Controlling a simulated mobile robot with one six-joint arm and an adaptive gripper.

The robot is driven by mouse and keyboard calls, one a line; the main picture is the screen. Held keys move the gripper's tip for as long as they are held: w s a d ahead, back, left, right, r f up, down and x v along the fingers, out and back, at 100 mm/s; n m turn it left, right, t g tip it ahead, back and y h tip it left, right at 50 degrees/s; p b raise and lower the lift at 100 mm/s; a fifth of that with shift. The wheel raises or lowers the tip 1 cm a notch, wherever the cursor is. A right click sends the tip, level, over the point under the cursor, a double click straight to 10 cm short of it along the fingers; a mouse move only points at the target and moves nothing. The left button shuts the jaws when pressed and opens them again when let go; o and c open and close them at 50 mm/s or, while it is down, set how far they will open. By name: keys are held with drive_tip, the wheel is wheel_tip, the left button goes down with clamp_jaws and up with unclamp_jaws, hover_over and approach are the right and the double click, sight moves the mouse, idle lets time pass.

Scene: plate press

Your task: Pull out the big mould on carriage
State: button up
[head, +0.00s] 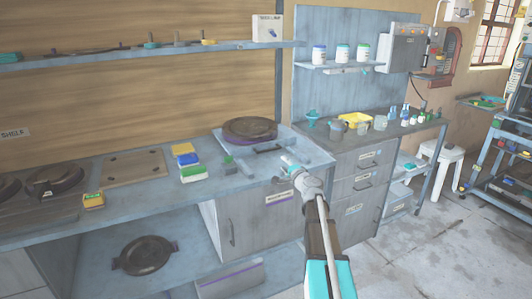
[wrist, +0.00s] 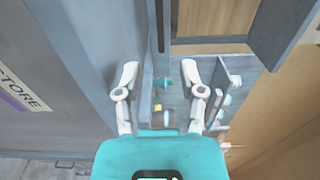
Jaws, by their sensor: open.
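The big mould (head: 250,127) is a round, dark brown disc. A short dark bar, likely a handle (head: 268,150), shows on the tray in front of the mould. My gripper (head: 290,162) is over the front part of the carriage, right of the bar and apart from the mould. In the wrist view my gripper (wrist: 175,75) is open with nothing between its fingers. A dark bar (wrist: 160,27) shows just beyond the fingers there; contact cannot be told.
Yellow, blue and green blocks (head: 193,172) lie left of the carriage. A cabinet with a drawer (head: 358,180) stands to the right, with cups and bottles on top. Another round mould (head: 146,256) lies on the lower shelf. The floor (head: 425,260) at front right is clear.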

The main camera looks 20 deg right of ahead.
sight(269, 150)
drive_tip(key=shift+w, duration=0.15)
drive_tip(key=w, duration=1.3)
drive_tip(key=shift+w+a, duration=0.2)
drive_tip(key=shift+w, duration=0.05)
drive_tip(key=shift+c, duration=0.2)
clamp_jaws()
